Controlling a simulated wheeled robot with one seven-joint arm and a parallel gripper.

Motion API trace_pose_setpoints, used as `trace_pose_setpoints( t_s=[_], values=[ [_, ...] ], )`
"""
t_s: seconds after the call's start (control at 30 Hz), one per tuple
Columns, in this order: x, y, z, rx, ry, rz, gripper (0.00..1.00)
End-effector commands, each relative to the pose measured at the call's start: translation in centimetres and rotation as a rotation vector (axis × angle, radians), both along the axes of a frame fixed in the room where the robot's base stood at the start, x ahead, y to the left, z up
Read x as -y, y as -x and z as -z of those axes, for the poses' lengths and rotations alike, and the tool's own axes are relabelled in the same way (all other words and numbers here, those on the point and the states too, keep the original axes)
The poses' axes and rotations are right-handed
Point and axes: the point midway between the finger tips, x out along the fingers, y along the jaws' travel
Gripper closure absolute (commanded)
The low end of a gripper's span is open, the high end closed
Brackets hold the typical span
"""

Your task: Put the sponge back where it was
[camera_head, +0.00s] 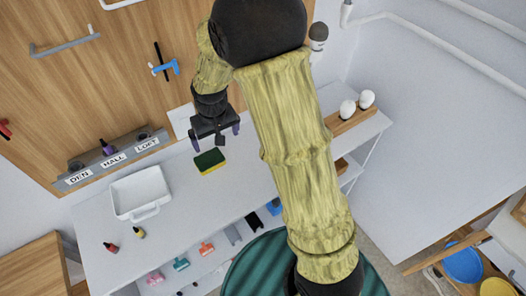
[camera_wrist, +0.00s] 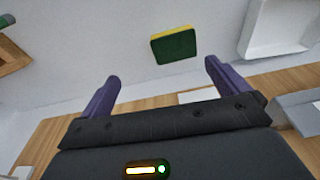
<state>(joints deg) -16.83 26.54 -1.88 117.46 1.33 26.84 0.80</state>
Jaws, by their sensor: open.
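The sponge (camera_head: 209,161), yellow with a dark green side, lies flat on the white counter (camera_head: 190,215) in the head view. It also shows in the wrist view (camera_wrist: 174,46), ahead of the fingers and apart from them. My gripper (camera_head: 216,134) is above and just behind the sponge, near the wall. Its purple fingers stand wide apart with nothing between them in the wrist view (camera_wrist: 163,88).
A white tray (camera_head: 128,196) stands left of the sponge, with two small bottles in front of it. A grey labelled rack (camera_head: 103,170) reads DEN, HALL, LOFT. Two white egg-like objects sit on a wooden holder (camera_head: 350,120) at right. Counter around the sponge is clear.

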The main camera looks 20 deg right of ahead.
Motion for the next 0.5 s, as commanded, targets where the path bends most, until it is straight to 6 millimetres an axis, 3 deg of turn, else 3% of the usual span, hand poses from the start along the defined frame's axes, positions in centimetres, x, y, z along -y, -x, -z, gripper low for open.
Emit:
trace_pose_setpoints(
  t_s=[0.1, 0.3, 0.5],
  values=[
    [3.9, 3.1, -2.2, 0.019, -0.007, 0.063, 0.0],
    [9.3, 10.0, -4.5, 0.051, -0.009, 0.168, 0.0],
    [11.7, 14.7, -5.1, 0.071, -0.007, 0.227, 0.0]
  ],
)
